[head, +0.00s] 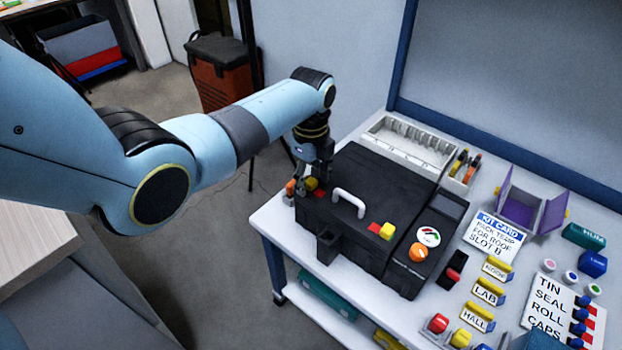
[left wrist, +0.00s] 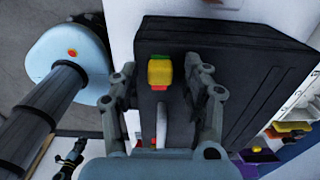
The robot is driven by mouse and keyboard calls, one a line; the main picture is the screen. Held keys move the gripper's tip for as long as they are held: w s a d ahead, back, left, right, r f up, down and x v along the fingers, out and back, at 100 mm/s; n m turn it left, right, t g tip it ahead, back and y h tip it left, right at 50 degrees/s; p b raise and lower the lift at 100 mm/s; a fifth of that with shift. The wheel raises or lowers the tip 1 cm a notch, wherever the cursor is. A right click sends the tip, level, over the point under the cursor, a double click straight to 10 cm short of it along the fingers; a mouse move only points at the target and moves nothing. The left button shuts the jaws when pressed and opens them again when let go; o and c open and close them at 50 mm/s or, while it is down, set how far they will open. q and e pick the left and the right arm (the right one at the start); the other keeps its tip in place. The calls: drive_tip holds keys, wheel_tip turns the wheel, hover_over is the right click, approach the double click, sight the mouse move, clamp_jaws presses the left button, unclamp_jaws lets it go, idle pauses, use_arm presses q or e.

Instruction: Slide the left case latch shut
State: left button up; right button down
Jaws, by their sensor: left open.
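The black case (head: 345,165) lies closed on the white workbench, with a pale handle (head: 349,203) on it. The left case latch (head: 312,183) is a yellow block, partly hidden by my gripper in the head view. In the left wrist view this yellow latch (left wrist: 160,72) shows between green and red patches. My left gripper (head: 308,186) is over the case's left end. Its open fingers (left wrist: 160,82) stand on either side of the latch, apparently with gaps. A second yellow latch (head: 387,231) has a red patch on its left. A dark shape low in the left wrist view may be my right gripper (left wrist: 70,157).
Cards, yellow-labelled blocks and a purple open box (head: 518,208) occupy the bench's right side.

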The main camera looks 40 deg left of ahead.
drive_tip(key=shift+s, duration=0.25)
use_arm(q)
drive_tip(key=shift+c, duration=0.5)
clamp_jaws()
